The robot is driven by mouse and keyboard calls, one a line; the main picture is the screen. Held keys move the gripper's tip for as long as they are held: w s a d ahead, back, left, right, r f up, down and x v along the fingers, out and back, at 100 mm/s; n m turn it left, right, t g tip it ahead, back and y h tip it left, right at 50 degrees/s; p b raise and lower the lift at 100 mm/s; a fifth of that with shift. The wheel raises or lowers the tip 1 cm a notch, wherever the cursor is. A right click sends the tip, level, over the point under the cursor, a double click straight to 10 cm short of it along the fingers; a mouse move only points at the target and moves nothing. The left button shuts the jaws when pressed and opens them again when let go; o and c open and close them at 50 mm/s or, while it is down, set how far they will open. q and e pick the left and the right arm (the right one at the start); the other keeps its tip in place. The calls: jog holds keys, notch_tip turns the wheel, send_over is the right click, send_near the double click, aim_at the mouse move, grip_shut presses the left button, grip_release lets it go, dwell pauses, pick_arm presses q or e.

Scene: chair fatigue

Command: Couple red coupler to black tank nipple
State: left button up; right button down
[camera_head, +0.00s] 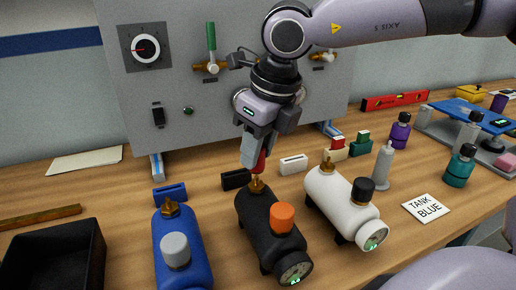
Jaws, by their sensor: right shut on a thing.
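The black tank (264,222) lies on the bench in the middle, with an orange cap and a gauge at its near end. Its brass nipple (257,186) stands up at the far end. My right gripper (256,160) reaches down from above and is shut on the red coupler (261,163). The coupler is right above the nipple and appears to meet its top. I cannot tell whether it is seated. Its upper part is hidden by the fingers. My left gripper is not in view.
A blue tank (184,245) stands left and a white tank (335,198) right, both close to the black one. A grey panel (150,95) with a dial and valves rises behind. A black bin (58,250), a grey bottle (384,168) and a "TANK BLUE" card (427,207) are on the bench.

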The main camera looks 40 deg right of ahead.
pick_arm(q)
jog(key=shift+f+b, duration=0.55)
jog(key=shift+b, duration=0.05)
dwell(1.1)
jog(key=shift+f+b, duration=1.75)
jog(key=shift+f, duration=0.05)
pick_arm(e)
jog(key=shift+s+x, duration=0.15)
jog(key=shift+x, duration=0.6)
jog(key=shift+s+x, duration=0.2)
jog(key=shift+x, duration=0.55)
jog(key=c, duration=0.7)
grip_release()
jog(key=shift+d+f, duration=0.1)
jog(key=shift+c, duration=0.2)
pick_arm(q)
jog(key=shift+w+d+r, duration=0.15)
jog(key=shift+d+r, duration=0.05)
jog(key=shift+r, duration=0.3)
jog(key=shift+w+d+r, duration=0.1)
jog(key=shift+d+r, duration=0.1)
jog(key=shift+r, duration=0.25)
pick_arm(e)
jog(key=v, duration=0.7)
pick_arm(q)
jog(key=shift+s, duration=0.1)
pick_arm(e)
jog(key=shift+s, duration=0.1)
